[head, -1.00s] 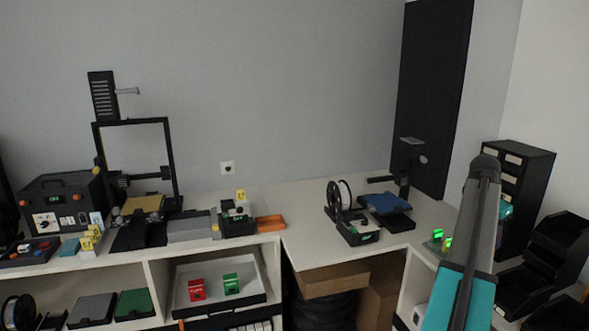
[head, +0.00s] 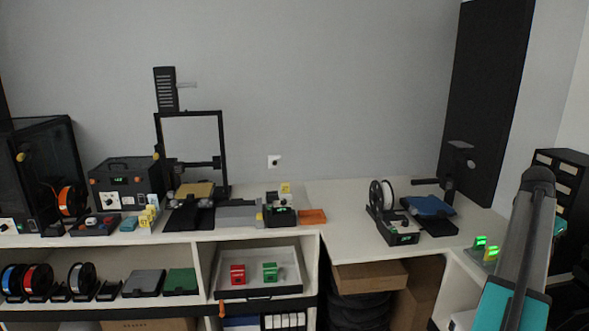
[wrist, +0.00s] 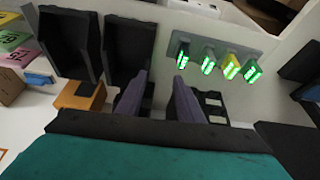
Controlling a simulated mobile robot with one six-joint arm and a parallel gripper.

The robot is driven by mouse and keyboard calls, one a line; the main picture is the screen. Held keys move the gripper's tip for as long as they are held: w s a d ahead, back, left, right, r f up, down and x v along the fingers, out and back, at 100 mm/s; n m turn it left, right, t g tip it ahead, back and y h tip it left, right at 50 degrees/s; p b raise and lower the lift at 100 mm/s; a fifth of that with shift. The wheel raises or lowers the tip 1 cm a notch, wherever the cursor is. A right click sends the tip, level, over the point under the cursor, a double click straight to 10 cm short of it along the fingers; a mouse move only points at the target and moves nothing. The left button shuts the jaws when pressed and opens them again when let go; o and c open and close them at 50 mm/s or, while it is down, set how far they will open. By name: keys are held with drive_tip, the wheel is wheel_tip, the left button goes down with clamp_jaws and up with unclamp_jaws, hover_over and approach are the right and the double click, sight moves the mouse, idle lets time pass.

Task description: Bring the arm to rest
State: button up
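My arm rises at the right of the head view, grey with a teal section, and its far end is hidden there. In the wrist view my gripper (wrist: 160,98) shows two dark purple-grey fingers, set apart with a clear gap between them. Nothing is held between them. Beyond the fingers are a pale surface, black open bins (wrist: 128,48) and a grey strip with several green-lit blocks (wrist: 208,64).
A long white bench (head: 345,215) runs along the wall with a 3D printer (head: 190,150), a smaller printer (head: 430,207) and a spool (head: 382,194). A white tray (head: 290,288) on the shelf below holds a red and a green block. Black drawers (head: 565,180) stand at the right.

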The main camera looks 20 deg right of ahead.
drive_tip(key=w+a+f+n+y, duration=0.2)
drive_tip(key=w+a+f+n, duration=0.2)
drive_tip(key=w+a+f, duration=1.15)
drive_tip(key=w+a+f+n+g+y, duration=0.15)
drive_tip(key=w+a+f, duration=0.25)
drive_tip(key=a+f, duration=0.7)
drive_tip(key=w+a+f+n+h, duration=0.15)
drive_tip(key=w+a+f, duration=0.25)
drive_tip(key=a+f, duration=0.7)
drive_tip(key=s+a+f+n+g+y, duration=0.1)
drive_tip(key=s+a+f+n, duration=0.25)
drive_tip(key=a+f, duration=0.6)
drive_tip(key=s+a+f+n+g+y, duration=0.15)
drive_tip(key=s+a+f, duration=0.4)
drive_tip(key=a, duration=0.75)
drive_tip(key=s+a+f+n, duration=0.3)
drive_tip(key=s+a, duration=0.3)
drive_tip(key=s, duration=0.4)
drive_tip(key=s+a+f+n, duration=0.4)
drive_tip(key=s+a, duration=0.3)
drive_tip(key=s, duration=0.3)
drive_tip(key=shift+a+f+n+g, duration=0.2)
drive_tip(key=shift+a+n+g, duration=0.15)
drive_tip(key=shift+n, duration=0.45)
